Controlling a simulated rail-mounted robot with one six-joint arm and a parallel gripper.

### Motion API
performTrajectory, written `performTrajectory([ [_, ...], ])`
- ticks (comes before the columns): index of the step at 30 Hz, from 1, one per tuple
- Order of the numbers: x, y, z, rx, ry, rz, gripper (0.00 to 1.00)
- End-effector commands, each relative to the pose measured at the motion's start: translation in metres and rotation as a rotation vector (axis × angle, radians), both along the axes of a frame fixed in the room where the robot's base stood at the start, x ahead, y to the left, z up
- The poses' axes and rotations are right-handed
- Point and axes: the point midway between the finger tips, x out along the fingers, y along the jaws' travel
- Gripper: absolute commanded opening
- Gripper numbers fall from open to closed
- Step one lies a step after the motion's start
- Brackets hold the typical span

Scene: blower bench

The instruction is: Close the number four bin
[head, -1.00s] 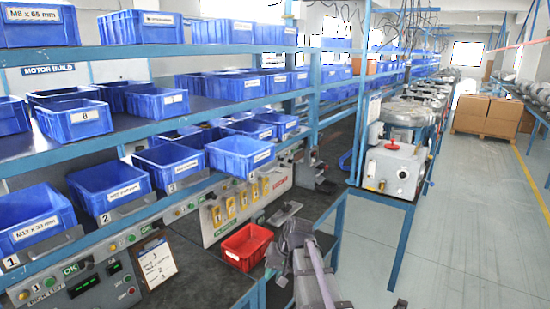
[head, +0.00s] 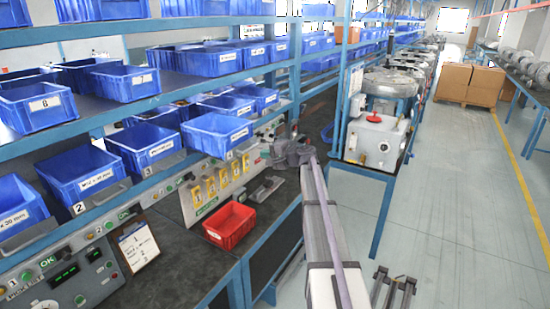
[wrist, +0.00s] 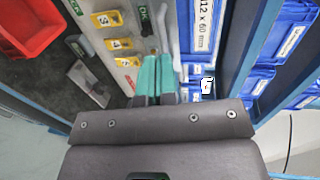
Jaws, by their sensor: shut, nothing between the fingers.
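In the head view, a blue open-top bin (head: 217,137) juts forward over the front rail of the lower shelf, farther out than its neighbours. By its place after bins 2 and 3 it is the number four bin; its number tag is too small to read surely. My gripper (wrist: 158,62) shows teal fingers pressed together and empty in the wrist view. In the head view the dark gripper end is right of the jutting bin and apart from it, near the bench's far part; its fingers are hidden there. The wrist view shows a blue bin labelled 12 x 60 mm (wrist: 199,25) beside the fingers.
A red tray (head: 230,226) stands on the bench below the shelf. A control panel with yellow switches (head: 210,190) runs under the bins. The number 2 bin (head: 84,172) sits farther left. A grey machine (head: 375,137) stands on a blue-legged table to the right.

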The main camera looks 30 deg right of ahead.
Motion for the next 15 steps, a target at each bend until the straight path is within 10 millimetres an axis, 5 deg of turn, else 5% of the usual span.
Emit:
performTrajectory([
  [6,0.04,0.022,-0.011,0.0,0.0,0.001,0.0],
  [15,0.058,0.034,-0.013,0.0,0.001,0.0,0.0],
])
